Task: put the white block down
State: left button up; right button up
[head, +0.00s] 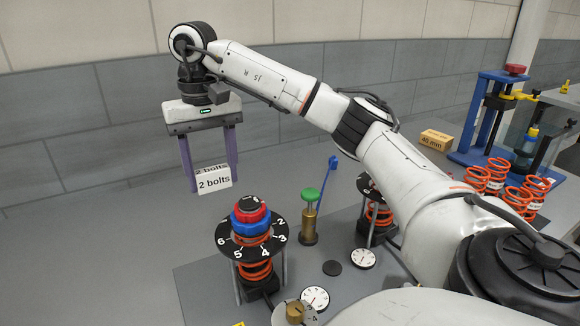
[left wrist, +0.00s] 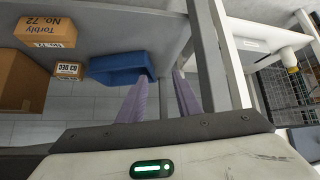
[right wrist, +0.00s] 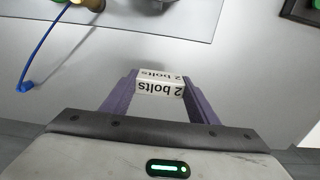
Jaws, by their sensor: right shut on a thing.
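The white block (head: 215,181), marked "2 bolts", is between the fingertips of my right gripper (head: 209,166), at the left of the head view. The right gripper points down and is shut on the block. In the right wrist view the block (right wrist: 160,82) sits between both purple fingers, with grey table surface around it. I cannot tell whether the block's underside touches the table. My left gripper (left wrist: 160,82) shows only in the left wrist view, its fingers apart with nothing between them.
A numbered dial fixture with an orange spring (head: 252,235) stands right of the block. A green-topped brass post (head: 310,218) and a second spring fixture (head: 378,212) stand farther right. The grey table left of the block is clear. A blue bin (left wrist: 120,66) lies beyond my left gripper.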

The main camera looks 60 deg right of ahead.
jog(key=shift+w+f+b, duration=0.15)
jog(key=shift+w+f, duration=0.05)
jog(key=shift+f, duration=0.45)
jog(key=shift+w+f+b, duration=0.15)
jog(key=shift+w+f, duration=0.05)
jog(key=shift+f, duration=0.4)
jog(key=f, duration=0.5)
jog(key=shift+s, duration=0.2)
jog(key=shift+w+f, duration=0.1)
jog(key=shift+f, duration=2.25)
jog(key=shift+f, duration=0.1)
jog(key=o, duration=1)
notch_tip(320, 180, up, 12)
jog(key=shift+r+p, duration=0.1)
jog(key=shift+p, duration=0.35)
